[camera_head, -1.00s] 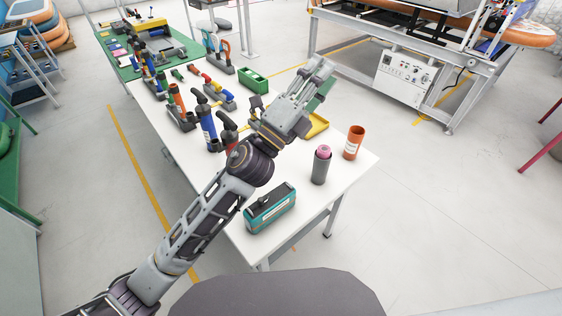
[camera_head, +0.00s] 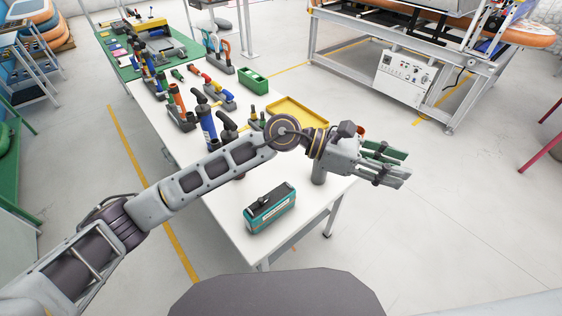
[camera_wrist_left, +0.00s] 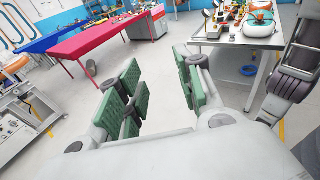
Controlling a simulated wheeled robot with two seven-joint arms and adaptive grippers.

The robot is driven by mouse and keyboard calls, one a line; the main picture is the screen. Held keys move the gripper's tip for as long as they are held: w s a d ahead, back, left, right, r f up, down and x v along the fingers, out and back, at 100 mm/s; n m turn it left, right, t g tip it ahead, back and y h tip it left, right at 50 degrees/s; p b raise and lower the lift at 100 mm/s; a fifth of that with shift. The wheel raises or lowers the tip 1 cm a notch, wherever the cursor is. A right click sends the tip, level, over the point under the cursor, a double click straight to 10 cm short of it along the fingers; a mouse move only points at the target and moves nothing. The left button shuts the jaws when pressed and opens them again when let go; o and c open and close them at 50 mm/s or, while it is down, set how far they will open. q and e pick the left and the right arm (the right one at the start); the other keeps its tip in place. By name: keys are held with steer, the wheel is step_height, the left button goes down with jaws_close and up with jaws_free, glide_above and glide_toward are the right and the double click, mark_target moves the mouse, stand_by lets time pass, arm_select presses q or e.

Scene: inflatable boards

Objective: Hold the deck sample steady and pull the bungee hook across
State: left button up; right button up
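My left gripper (camera_head: 402,167) reaches in from the left, over the white table's right edge, pointing right over open floor. The left wrist view shows its green-padded fingers (camera_wrist_left: 163,95) spread apart with nothing between them. My right gripper is in neither view. I cannot make out a deck sample or a bungee hook for certain in these frames. A dark grey cylinder (camera_head: 318,174) stands on the table, its top hidden behind my gripper. The orange cup is almost wholly hidden behind my gripper.
On the white table (camera_head: 307,204) lie a teal box (camera_head: 270,207), a yellow tray (camera_head: 297,108), a green bin (camera_head: 253,80) and a blue hand pump (camera_head: 207,122). An orange board (camera_head: 526,33) rests on a metal-framed bench. The floor on the right is clear.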

arm_select(q)
steer(key=w+a+f+m+t+y, duration=0.1)
steer(key=w+a+f+m+y, duration=0.1)
steer(key=a+f+y, duration=0.3)
steer(key=w+a+f+m+t+y, duration=0.1)
steer(key=w+a+f+m+y, duration=0.15)
steer(key=f, duration=0.45)
steer(key=w+a+f+m+t+y, duration=0.1)
steer(key=w+a+f+t+y, duration=0.1)
steer(key=w+a+y, duration=0.6)
steer(key=w+a+t, duration=0.1)
steer(key=w+a, duration=0.1)
steer(key=a, duration=0.3)
steer(key=shift+w+t, duration=0.3)
steer(key=shift+w, duration=0.05)
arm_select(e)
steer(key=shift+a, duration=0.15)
arm_select(q)
steer(key=shift+a+m, duration=0.1)
steer(key=shift+m, duration=0.15)
